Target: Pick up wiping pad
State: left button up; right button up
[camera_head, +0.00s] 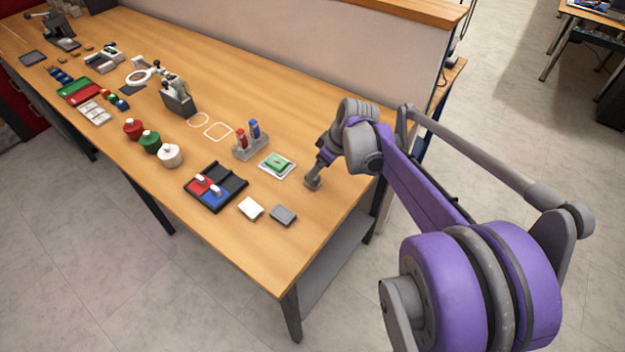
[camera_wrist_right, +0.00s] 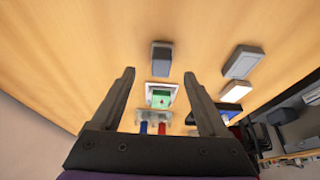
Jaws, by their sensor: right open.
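A small block with a dark top and lighter grey side (camera_wrist_right: 161,62) lies on the table in the right wrist view. It is in line with the gap between my right gripper's fingers (camera_wrist_right: 160,73), just past the tips. It may be the wiping pad, but a grey block (camera_head: 283,215) and a white block (camera_head: 250,208) lie nearby too, and I cannot tell for certain. In the head view my right gripper (camera_head: 313,182) points down over the table's right end and hides what lies under it. It is open and empty. My left gripper is out of view.
A white tray with a green piece (camera_head: 277,170) is close left of my right gripper. Behind it a grey stand (camera_head: 248,152) holds red and blue bottles. A black red-and-blue case (camera_head: 232,178) sits further left. The table's front right corner is clear.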

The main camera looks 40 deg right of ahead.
jog(key=x, duration=0.5)
jog(key=shift+w+a, duration=0.1)
jog(key=shift+a, duration=0.05)
grip_shut()
